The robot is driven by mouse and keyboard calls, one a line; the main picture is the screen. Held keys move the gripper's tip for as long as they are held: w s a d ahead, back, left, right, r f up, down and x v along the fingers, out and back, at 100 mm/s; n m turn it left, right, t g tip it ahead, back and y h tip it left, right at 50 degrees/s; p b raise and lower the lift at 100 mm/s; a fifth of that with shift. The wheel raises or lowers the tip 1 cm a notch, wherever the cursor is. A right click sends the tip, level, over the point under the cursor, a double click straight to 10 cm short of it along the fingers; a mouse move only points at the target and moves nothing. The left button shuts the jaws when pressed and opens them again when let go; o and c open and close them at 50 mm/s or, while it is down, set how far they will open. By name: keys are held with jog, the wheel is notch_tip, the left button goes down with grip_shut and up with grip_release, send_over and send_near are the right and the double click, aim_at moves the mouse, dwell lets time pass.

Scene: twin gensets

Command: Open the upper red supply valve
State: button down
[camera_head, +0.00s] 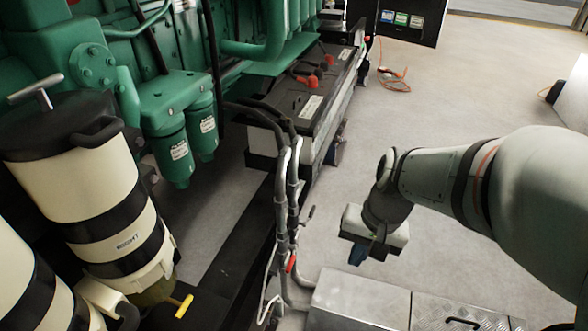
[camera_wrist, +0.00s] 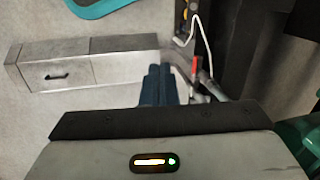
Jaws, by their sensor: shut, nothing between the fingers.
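A small red valve handle (camera_head: 291,263) sits on the grey pipes beside the dark frame, at the lower middle of the head view. A red handle also shows in the wrist view (camera_wrist: 196,67), right of the fingers. I cannot tell whether it is the upper valve, and no second red handle is clear. My gripper (camera_head: 357,256) hangs to the right of the pipes, apart from the handle, with its blue fingers pointing down. In the wrist view the fingers (camera_wrist: 158,84) are together with nothing between them.
Metal checker-plate boxes (camera_head: 360,300) stand below my gripper in the head view. Vertical pipes (camera_head: 285,190) rise beside the green engine (camera_head: 175,110). A cream filter housing (camera_head: 95,190) and a yellow handle (camera_head: 184,306) are at left. Grey floor (camera_head: 440,100) is open behind.

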jog(key=w+a+f+m+g+y+b, duration=0.1)
jog(key=w+a+f+m+y+b, duration=0.2)
jog(key=f, duration=0.5)
jog(key=w+a+f+m+y+b, duration=0.1)
jog(key=w+f+m+y+b, duration=0.2)
jog(key=f+m+b, duration=0.45)
jog(key=m+t+y+b, duration=0.3)
jog(key=m+t+b, duration=0.15)
jog(key=m, duration=0.45)
send_near(292, 259)
notch_tip(292, 259, down, 6)
jog(key=s+d, duration=0.2)
jog(key=s, duration=0.1)
jog(key=b+x, duration=0.4)
jog(key=x, duration=0.5)
jog(key=shift+w+a+r+b, duration=0.1)
jog(key=shift+w+a+r, duration=0.1)
jog(key=shift+r, duration=0.45)
jog(key=shift+w+a+r+b, duration=0.1)
jog(key=shift+w+r+b, duration=0.05)
jog(key=shift+r, duration=0.5)
jog(key=shift+w+a+r+b, duration=0.1)
jog(key=shift+w+a+r, duration=0.1)
jog(key=shift+r, duration=0.45)
jog(key=shift+d, duration=0.15)
